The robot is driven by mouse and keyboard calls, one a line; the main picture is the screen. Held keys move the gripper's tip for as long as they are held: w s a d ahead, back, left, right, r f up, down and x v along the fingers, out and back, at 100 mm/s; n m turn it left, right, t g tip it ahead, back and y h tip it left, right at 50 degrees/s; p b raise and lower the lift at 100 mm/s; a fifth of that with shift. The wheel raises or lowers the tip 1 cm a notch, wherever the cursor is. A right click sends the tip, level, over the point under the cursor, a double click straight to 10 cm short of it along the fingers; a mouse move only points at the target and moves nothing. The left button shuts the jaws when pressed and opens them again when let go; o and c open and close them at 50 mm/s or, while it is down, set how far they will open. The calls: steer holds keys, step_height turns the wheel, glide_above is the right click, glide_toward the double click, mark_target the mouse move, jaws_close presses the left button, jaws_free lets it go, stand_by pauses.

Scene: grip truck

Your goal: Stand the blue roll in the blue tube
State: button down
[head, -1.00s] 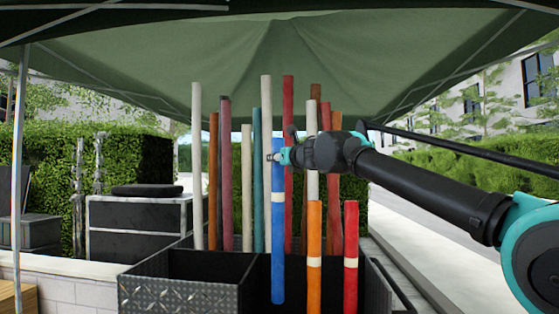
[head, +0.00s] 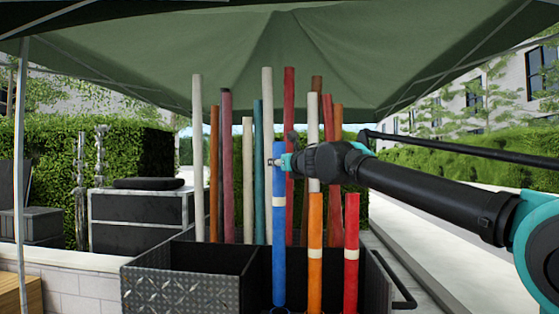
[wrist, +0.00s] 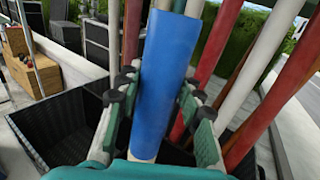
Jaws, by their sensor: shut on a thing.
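The blue roll (head: 279,240), with a cream band, hangs upright in front of the black bin. My gripper (head: 277,162) is shut on its upper part. In the wrist view the blue roll (wrist: 165,75) stands between the two green fingers of my gripper (wrist: 155,100). A thin blue rim, seemingly the blue tube (head: 279,311), shows at the bottom edge of the head view, just under the roll's lower end. The rest of the tube is out of frame. I cannot tell whether the roll's end is above or inside it.
An orange roll (head: 315,225) and a red roll (head: 351,225) stand upright right of the blue roll. The black bin (head: 190,290) and several tall coloured poles (head: 198,160) are behind. A dark case (head: 137,220) stands at left.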

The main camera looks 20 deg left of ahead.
mark_target(282, 214)
steer(key=shift+f, duration=8.45)
steer(key=c, duration=0.9)
jaws_free()
